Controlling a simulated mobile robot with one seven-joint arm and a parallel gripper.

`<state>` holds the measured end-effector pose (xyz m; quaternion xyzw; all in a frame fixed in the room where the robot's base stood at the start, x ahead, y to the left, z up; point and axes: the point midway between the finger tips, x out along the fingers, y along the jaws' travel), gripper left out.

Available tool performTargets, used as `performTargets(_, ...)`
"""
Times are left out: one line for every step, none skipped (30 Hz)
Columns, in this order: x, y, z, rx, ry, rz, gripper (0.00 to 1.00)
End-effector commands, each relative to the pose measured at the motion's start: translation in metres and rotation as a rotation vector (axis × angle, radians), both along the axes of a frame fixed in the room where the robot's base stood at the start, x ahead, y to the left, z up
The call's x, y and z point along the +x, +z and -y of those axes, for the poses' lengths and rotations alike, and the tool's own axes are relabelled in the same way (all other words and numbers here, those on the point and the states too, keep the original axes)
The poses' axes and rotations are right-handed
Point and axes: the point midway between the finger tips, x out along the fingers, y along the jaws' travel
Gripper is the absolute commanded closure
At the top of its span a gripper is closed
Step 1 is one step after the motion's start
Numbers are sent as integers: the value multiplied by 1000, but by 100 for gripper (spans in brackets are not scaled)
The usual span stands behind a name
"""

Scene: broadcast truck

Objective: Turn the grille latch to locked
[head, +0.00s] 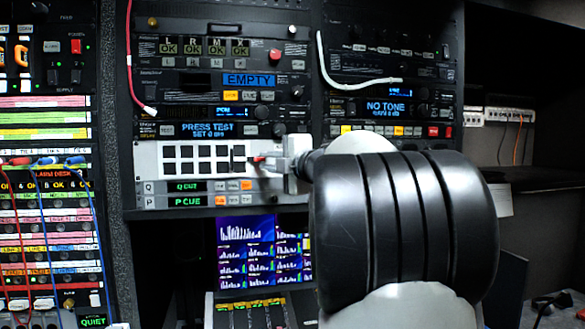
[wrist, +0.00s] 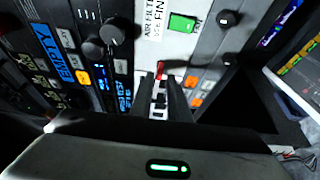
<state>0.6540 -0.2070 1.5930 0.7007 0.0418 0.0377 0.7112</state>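The grille (head: 188,180) is a white panel with rows of black square openings, in the middle of the rack in the head view. A small red latch piece (head: 258,158) shows at its right side. In the wrist view the red latch (wrist: 162,68) stands at the tips of my dark fingers. My gripper (wrist: 161,82) is at the latch, its fingers a narrow gap apart, with part of the grille showing between them. I cannot tell whether they press on the latch. My wrist hides the panel right of the latch in the head view.
A white label with "AIR FILTER" text (wrist: 155,22) and a green indicator (wrist: 182,23) are beside the latch. Knobs (wrist: 114,31) and lit buttons crowd the rack close by. A red cable (head: 130,60) and a white cable (head: 325,70) hang above. A screen (head: 247,245) lies below.

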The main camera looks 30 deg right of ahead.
Motion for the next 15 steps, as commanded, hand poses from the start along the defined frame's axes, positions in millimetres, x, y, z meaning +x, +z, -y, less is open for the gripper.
performTargets(-15,-1,2,0,-3,3,84)
performTargets(-22,-1,3,0,-2,4,84)
performTargets(-32,-1,4,-1,-2,3,84)
performTargets(-40,0,5,0,-2,3,84)
performTargets(-47,0,5,0,-2,3,84)
performTargets(-57,-1,6,0,-2,3,84)
performTargets(-65,0,8,-2,-3,3,84)
performTargets(-72,0,9,-1,-3,3,84)
performTargets(-81,0,9,-1,-1,4,84)
performTargets(-87,0,10,-1,-1,3,84)
performTargets(-94,0,11,-2,-2,3,84)
performTargets(-101,0,11,-1,-1,3,84)
performTargets(-107,0,12,0,-1,3,84)
performTargets(-112,0,12,0,-1,3,84)
performTargets(-118,1,14,-1,-2,2,84)
